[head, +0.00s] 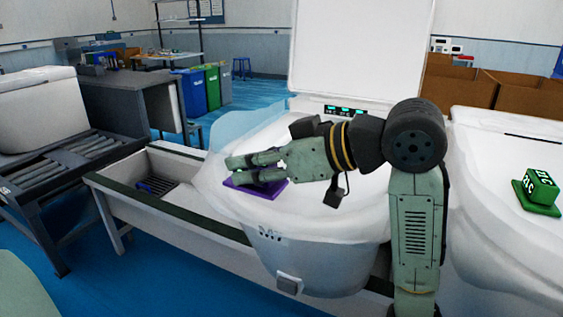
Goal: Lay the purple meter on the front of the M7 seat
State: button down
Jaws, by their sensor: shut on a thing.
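The purple meter (254,189) is a flat purple piece at the front left of the white toilet marked M7 (318,256). It is at or just above the white seat surface; I cannot tell whether it touches. My gripper (236,172) reaches in from the right, low over the seat, with its fingers shut on the meter. The fingers hide the upper part of the meter. The M7 lid (362,50) stands upright at the back.
A green block on a green plate (541,190) sits on the white toilet to the right. A grey-white trough (160,207) lies left of M7. Another white unit (40,110) stands on rollers at far left. Blue and green bins (210,86) stand behind. Blue floor is clear in front.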

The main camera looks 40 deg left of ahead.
jog(key=w, duration=0.2)
jog(key=w+p, duration=0.1)
jog(key=w, duration=0.2)
jog(key=w+a, duration=0.1)
jog(key=w, duration=0.1)
jog(key=shift+w+f, duration=0.3)
jog(key=shift+f, duration=0.05)
jog(key=shift+f+p, duration=0.65)
jog(key=shift+f, duration=1.1)
jog(key=shift+f, duration=0.15)
jog(key=c, duration=1.2)
grip_release()
jog(key=shift+c, duration=0.2)
